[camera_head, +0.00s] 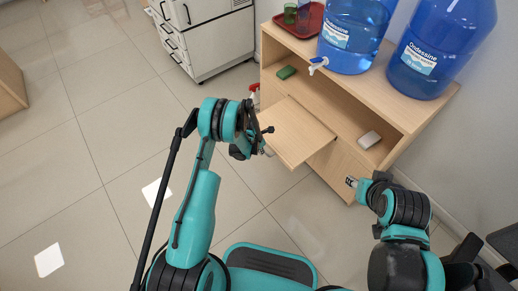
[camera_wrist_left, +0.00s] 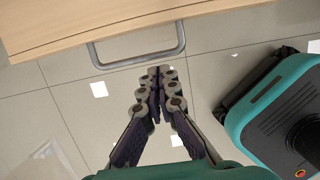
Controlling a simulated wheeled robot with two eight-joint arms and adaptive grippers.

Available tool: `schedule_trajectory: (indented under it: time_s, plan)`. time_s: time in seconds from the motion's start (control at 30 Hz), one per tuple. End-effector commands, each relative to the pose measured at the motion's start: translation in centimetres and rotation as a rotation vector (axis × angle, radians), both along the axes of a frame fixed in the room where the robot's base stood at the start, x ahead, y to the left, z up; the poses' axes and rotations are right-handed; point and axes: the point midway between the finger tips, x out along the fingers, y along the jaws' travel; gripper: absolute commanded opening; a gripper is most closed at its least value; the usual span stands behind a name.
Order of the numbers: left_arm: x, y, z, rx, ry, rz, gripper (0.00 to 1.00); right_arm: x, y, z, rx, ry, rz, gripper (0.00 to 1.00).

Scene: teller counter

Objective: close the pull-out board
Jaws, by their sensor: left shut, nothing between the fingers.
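The pull-out board (camera_head: 292,132) is light wood and juts out from the front of the wooden cabinet. In the left wrist view its front edge (camera_wrist_left: 120,22) runs across the top, with a grey bar handle (camera_wrist_left: 98,58) on it. My left gripper (camera_head: 266,141) is at the board's outer edge. In the left wrist view the gripper (camera_wrist_left: 159,76) is shut and empty, its tips close to the handle bar; I cannot tell whether they touch. My right gripper (camera_head: 352,182) is small and partly hidden near the cabinet's lower front; its fingers are unclear.
On the cabinet top (camera_head: 402,107) stand two blue water jugs (camera_head: 352,35) (camera_head: 441,48) and a red tray (camera_head: 311,20). A green item (camera_head: 286,72) and a pale item (camera_head: 369,140) lie in the open shelf. A white drawer unit (camera_head: 215,35) stands behind. Tiled floor is clear at left.

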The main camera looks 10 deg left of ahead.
Motion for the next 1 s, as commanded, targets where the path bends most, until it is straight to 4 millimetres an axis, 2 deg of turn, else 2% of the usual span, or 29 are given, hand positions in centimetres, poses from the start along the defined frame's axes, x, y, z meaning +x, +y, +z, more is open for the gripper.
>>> schedule_trajectory:
  time_s: [0.03, 0.07, 0.2, 0.4, 1.0]
  plan:
    - [0.2, -0.2, -1.4, 0.000, 0.000, -0.001, 0.00, 0.0, 0.0, -0.8, 0.000, 0.000, 0.000, 0.40]
    - [0.5, -0.4, -1.6, 0.000, 0.000, -0.002, 0.00, 0.0, 0.0, -0.9, 0.000, 0.000, 0.000, 0.40]
    - [2.2, -1.8, -1.2, 0.000, 0.000, -0.002, 0.00, 0.0, 0.0, -1.6, 0.000, 0.000, 0.000, 0.40]
    - [3.3, -2.6, -1.0, 0.000, 0.000, -0.002, 0.00, 0.0, 0.0, -2.0, 0.000, 0.000, 0.000, 0.40]
    - [3.4, -2.1, -0.9, 0.000, 0.000, -0.001, 0.00, 0.0, 0.0, -2.0, 0.000, 0.000, 0.000, 0.40]
